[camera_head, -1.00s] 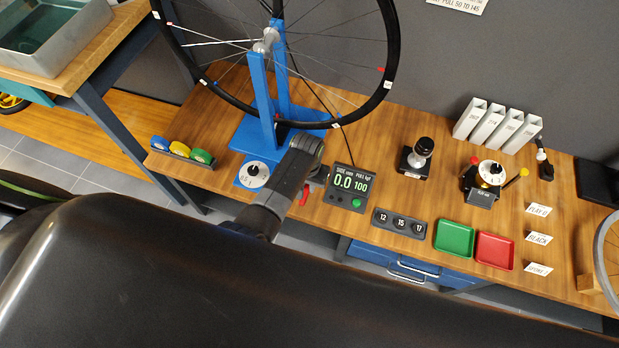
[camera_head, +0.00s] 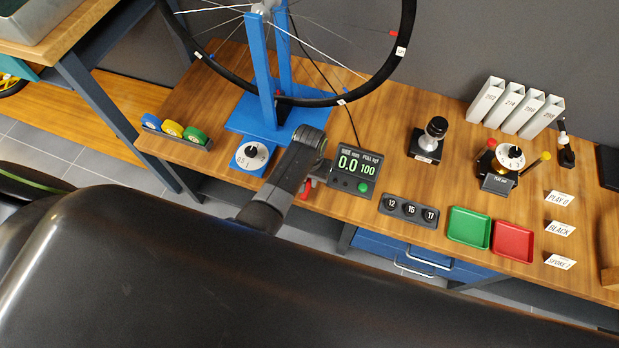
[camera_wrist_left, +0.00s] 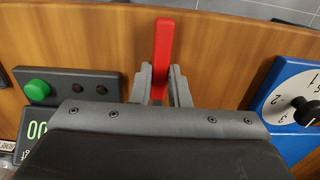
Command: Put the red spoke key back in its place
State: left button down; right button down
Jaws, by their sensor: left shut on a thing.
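The red spoke key (camera_wrist_left: 163,45) is a plain red bar between the two grey fingers of my left gripper (camera_wrist_left: 160,82) in the left wrist view. The gripper is shut on it, and the key sticks out past the fingertips. In the head view my left gripper (camera_head: 308,182) is over the bench's front edge, between the white dial and the display box, with a little red showing. A dark rack (camera_head: 152,126) at the bench's left end holds blue, yellow and green round pieces. I cannot tell which place belongs to the red key. My right gripper is not in view.
The blue truing stand (camera_head: 263,75) with its wheel stands behind the gripper. The white dial (camera_head: 251,156) is left of it and the display box (camera_head: 373,160) right. Farther right are a numbered holder (camera_head: 408,210), a green tray (camera_head: 469,228) and a red tray (camera_head: 513,242).

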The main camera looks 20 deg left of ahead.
aim_at(309, 182)
pick_arm(q)
jog(key=c, duration=1.3)
grip_release()
notch_tip(309, 182, up, 17)
jog(key=p, duration=1.9)
jog(key=shift+r, duration=0.2)
jog(key=shift+f, duration=0.1)
